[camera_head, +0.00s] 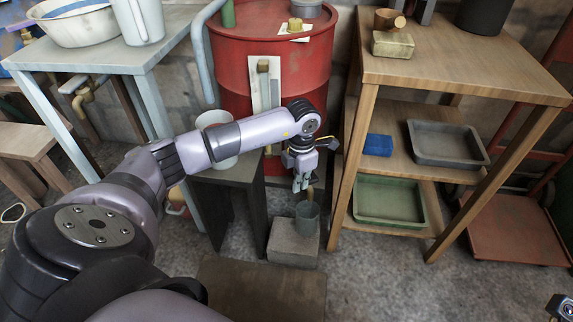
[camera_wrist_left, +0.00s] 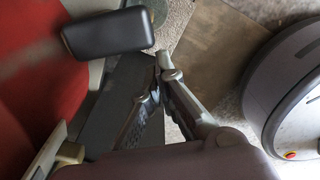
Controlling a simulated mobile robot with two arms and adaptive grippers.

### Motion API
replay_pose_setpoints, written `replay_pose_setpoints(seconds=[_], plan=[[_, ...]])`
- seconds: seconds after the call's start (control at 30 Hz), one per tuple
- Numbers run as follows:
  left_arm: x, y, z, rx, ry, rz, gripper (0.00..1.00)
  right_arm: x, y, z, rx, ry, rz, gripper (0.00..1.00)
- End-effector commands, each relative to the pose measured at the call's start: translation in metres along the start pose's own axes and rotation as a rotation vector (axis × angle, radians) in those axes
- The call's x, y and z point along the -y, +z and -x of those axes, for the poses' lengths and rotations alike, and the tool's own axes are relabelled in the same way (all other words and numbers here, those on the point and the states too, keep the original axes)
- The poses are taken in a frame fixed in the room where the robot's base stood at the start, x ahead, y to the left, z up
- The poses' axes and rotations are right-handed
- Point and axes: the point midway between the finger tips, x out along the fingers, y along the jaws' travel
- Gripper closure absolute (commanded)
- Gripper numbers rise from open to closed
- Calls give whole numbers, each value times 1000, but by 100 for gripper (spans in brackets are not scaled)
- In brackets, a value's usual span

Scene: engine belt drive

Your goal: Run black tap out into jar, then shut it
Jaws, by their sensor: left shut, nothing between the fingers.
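A red drum (camera_head: 268,62) stands at the back centre. My left gripper (camera_head: 301,186) is shut and empty in front of it, above a grey-green jar (camera_head: 307,217). The jar stands upright on a concrete block (camera_head: 292,243). In the left wrist view my fingers (camera_wrist_left: 165,66) meet at their tips. A black rounded handle (camera_wrist_left: 108,32), seemingly the tap's, lies beside the fingertips and apart from them there. In the head view the tap's body is mostly hidden behind my wrist. I cannot tell whether it runs, and the jar's inside is unclear.
A wooden shelf (camera_head: 470,75) with a grey tray (camera_head: 447,142), green tray (camera_head: 388,200) and blue sponge (camera_head: 378,145) stands close on the right. A white bucket (camera_head: 217,128) on a dark stand (camera_head: 235,172) is left, partly behind my arm.

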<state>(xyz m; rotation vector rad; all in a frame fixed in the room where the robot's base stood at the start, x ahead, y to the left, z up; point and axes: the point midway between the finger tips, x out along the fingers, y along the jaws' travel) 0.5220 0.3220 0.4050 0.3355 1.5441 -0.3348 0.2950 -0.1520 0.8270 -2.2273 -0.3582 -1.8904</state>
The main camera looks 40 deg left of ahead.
Motion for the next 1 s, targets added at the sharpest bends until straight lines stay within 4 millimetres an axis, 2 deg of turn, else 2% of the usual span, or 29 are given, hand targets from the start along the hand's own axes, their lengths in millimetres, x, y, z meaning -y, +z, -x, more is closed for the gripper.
replay_pose_setpoints(seconds=[0.17,0.27,0.7,0.83,1.0], plan=[[0,-1,4,1,1,1,100,-1,1,0,2,3,2,55],[0,-4,14,3,1,4,100,-1,0,0,2,2,1,55],[8,-36,99,3,4,39,100,0,0,0,0,1,1,55],[9,-41,113,2,3,46,100,0,0,0,0,1,1,55],[10,-44,121,0,1,50,100,0,0,0,0,1,1,55]])
